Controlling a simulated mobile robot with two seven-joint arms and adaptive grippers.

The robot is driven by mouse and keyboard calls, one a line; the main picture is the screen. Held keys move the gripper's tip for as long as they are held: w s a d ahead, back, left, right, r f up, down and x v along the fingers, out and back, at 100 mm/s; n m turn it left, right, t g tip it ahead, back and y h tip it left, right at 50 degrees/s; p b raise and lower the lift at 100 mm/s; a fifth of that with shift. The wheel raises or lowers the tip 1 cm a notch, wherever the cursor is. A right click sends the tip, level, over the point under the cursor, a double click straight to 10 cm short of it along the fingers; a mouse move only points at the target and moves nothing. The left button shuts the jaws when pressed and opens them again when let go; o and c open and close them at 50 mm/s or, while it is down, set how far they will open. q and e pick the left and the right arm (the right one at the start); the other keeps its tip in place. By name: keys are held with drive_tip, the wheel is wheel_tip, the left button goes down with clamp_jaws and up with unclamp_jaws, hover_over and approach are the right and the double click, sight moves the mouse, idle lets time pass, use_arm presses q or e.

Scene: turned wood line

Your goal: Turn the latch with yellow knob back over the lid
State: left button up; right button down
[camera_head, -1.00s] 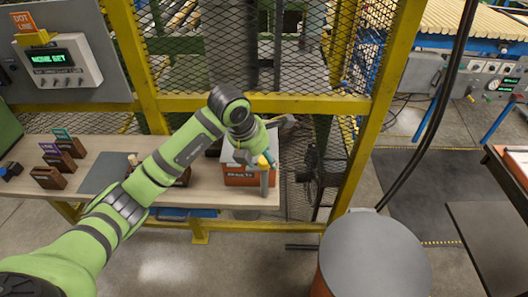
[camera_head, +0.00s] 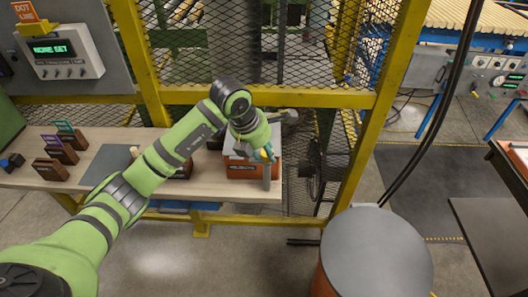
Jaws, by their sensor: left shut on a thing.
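An orange box (camera_head: 240,171) with a pale lid (camera_head: 232,150) stands at the right end of the wooden bench. My left arm reaches across the bench from the left, and its wrist covers much of the lid. My left gripper (camera_head: 268,153) points down at the box's right front corner, beside a grey upright piece (camera_head: 267,178). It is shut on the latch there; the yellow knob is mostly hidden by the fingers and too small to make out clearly. My right gripper is not in view.
Several small brown wooden blocks (camera_head: 52,169) with coloured handles stand at the left of the bench (camera_head: 105,160). A yellow-framed mesh fence (camera_head: 200,98) stands close behind. A grey-topped drum (camera_head: 375,250) stands on the floor at front right.

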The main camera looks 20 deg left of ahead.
use_arm(q)
drive_tip(key=m+b, duration=0.1)
drive_tip(key=b, duration=0.1)
drive_tip(key=m+h+b, duration=0.1)
drive_tip(key=m+b, duration=0.1)
drive_tip(key=m+g+b, duration=0.1)
drive_tip(key=m, duration=0.1)
drive_tip(key=shift+w+b, duration=0.25)
drive_tip(key=shift+b, duration=0.15)
drive_tip(key=m+g+h+b, duration=0.1)
drive_tip(key=m+b, duration=0.1)
drive_tip(key=m, duration=0.1)
drive_tip(key=shift+w+m+b, duration=0.1)
drive_tip(key=shift+m+b, duration=0.2)
drive_tip(key=shift+b, duration=0.05)
drive_tip(key=m+g+b, duration=0.1)
drive_tip(key=m, duration=0.2)
drive_tip(key=shift+w+r+m+g, duration=0.1)
drive_tip(key=shift+r+m+g, duration=0.05)
drive_tip(key=shift+m+g, duration=0.2)
drive_tip(key=shift+d+m+g+b, duration=0.1)
drive_tip(key=shift+m+g+b, duration=0.35)
drive_tip(key=shift+m, duration=0.7)
drive_tip(key=shift+w+m+g, duration=0.1)
drive_tip(key=shift+m+g, duration=0.5)
drive_tip(key=shift+m, duration=0.6)
drive_tip(key=o, duration=1.1)
drive_tip(key=shift+s+d, duration=0.15)
drive_tip(key=shift+s, duration=0.05)
